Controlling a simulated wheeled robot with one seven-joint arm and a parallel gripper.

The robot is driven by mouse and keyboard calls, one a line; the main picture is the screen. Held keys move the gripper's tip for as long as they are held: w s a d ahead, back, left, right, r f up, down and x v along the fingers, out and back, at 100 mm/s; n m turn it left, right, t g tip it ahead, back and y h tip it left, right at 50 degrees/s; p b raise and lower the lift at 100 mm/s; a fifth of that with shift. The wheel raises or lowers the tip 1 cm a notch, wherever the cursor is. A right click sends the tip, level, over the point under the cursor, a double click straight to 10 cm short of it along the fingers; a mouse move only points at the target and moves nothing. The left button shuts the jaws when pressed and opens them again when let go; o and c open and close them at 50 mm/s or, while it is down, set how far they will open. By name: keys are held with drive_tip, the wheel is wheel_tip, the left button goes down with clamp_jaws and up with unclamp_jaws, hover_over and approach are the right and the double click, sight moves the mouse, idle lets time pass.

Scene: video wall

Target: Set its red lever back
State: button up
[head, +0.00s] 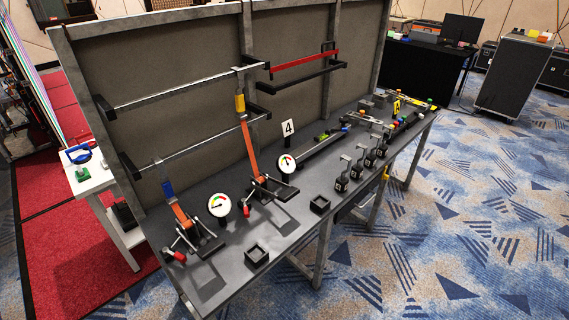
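Two orange straps hang down the panel to black ratchet-like mechanisms on the dark bench. The left mechanism (198,238) has a red-ended lever (178,256) lying low toward the front left. The right mechanism (270,189) has a red-ended part (246,208) at its lower left and another small red piece near its strap. A round dial (219,204) stands beside the left one and a second dial (286,163) beside the right one. A long red bar (305,65) is on the upper panel. I cannot tell which red part is meant. My gripper is not in view.
The bench (225,285) also bears two small open black boxes (257,256), a row of small upright levers (342,184), and a sign "4" (288,128). A white side table (95,180) stands at the left. The patterned carpet (470,220) in front is clear.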

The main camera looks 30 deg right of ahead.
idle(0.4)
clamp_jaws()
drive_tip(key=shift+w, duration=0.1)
